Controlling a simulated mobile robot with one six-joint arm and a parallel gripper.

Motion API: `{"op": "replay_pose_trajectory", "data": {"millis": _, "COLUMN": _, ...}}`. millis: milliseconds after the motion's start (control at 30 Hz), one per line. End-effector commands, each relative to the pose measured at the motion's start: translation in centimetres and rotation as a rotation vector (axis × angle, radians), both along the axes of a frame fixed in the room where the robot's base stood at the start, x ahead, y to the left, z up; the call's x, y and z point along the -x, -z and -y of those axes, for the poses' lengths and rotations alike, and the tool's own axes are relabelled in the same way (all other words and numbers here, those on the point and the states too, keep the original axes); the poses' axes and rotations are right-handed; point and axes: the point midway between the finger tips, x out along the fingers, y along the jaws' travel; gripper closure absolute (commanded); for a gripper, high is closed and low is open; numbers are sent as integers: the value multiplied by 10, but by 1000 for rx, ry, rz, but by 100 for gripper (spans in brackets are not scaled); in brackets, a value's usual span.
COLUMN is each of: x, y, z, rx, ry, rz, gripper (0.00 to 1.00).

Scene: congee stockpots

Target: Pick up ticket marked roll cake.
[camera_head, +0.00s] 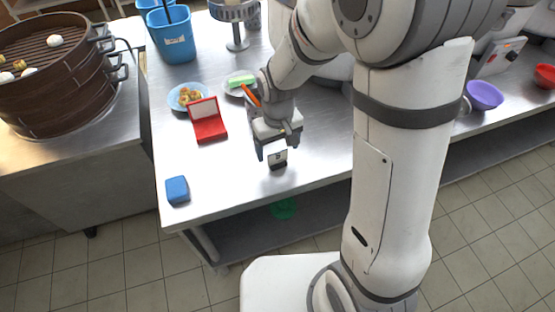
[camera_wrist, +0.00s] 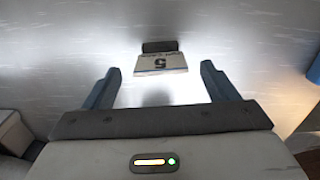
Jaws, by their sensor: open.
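A white ticket (camera_head: 277,157) stands in a dark holder (camera_head: 278,166) near the front edge of the steel table. My gripper (camera_head: 279,147) is over the table, just above and around the ticket in the head view. In the wrist view my gripper (camera_wrist: 160,73) is open, with one finger on each side of the ticket and a gap on both sides.
A red open case (camera_head: 209,129), a plate of food (camera_head: 187,97) and a plate with a green-and-white cake (camera_head: 240,84) lie behind and left. A blue block (camera_head: 177,190) sits at the front-left corner. Blue bins (camera_head: 171,40) stand at the back. Bare table lies around the ticket.

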Motion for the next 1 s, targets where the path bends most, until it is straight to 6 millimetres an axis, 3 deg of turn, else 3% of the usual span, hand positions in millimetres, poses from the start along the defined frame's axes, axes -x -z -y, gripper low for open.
{"op": "replay_pose_trajectory", "data": {"millis": 200, "x": 2, "y": 32, "z": 0, "rx": 2, "ry": 1, "rz": -5, "gripper": 20}}
{"op": "replay_pose_trajectory", "data": {"millis": 533, "x": 1, "y": 39, "z": 0, "rx": 0, "ry": 2, "rz": 0, "gripper": 20}}
{"op": "replay_pose_trajectory", "data": {"millis": 1000, "x": 1, "y": 39, "z": 0, "rx": 0, "ry": 3, "rz": 0, "gripper": 58}}
